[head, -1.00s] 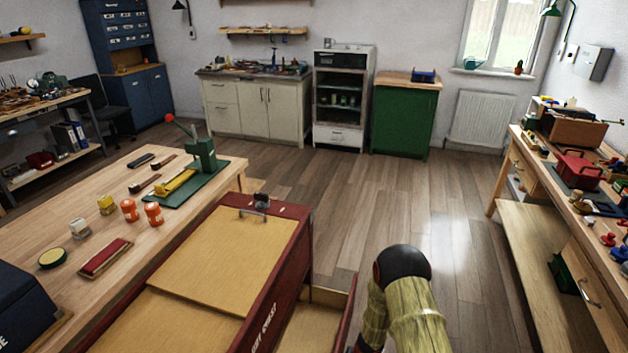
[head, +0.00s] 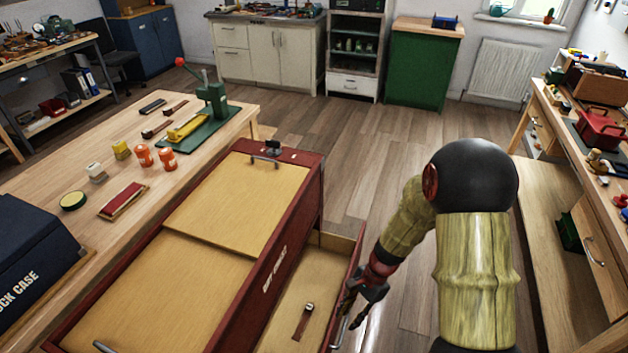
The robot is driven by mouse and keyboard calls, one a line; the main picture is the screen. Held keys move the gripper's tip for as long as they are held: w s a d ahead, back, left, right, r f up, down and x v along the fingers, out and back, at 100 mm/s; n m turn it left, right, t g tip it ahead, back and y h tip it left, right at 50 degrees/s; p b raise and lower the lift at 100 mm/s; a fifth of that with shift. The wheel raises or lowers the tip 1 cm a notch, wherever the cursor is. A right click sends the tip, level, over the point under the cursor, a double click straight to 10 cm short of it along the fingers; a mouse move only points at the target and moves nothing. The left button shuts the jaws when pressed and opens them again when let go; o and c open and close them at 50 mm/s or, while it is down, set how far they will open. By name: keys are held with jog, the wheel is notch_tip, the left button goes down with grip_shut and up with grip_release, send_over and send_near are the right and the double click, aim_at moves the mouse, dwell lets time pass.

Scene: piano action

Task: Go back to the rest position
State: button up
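My gripper (head: 350,309) hangs beside the outer wall of an open drawer of the red chest, near the drawer's metal handle (head: 339,332). I cannot tell whether its dark fingers are apart or touching, or whether they touch the handle. My arm, with pale wood-like links and a black joint, reaches down to it from the right. The red chest (head: 290,232) has tan lid panels and stands against the bench.
The wooden bench (head: 48,180) at left carries a green press (head: 213,100), orange jars (head: 143,155), a red block (head: 124,201) and a dark blue case (head: 35,258). A workbench (head: 545,100) runs along the right. The floor (head: 345,150) beyond the chest is clear.

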jog(key=s+d+r+n+t+h, duration=0.1)
jog(key=s+r+n, duration=0.3)
jog(key=r, duration=0.9)
jog(key=s+d+r+n+t+h+p, duration=0.1)
jog(key=s+d+r+n+t, duration=0.3)
jog(key=r, duration=0.9)
jog(key=s+d+r+n+t+h+p, duration=0.1)
jog(key=s+d+r+n+t, duration=0.2)
jog(key=s+r, duration=0.4)
notch_tip(320, 180, up, 6)
jog(key=shift+d+r+n+h, duration=0.15)
jog(key=shift+n+h, duration=0.25)
jog(key=shift+n, duration=0.1)
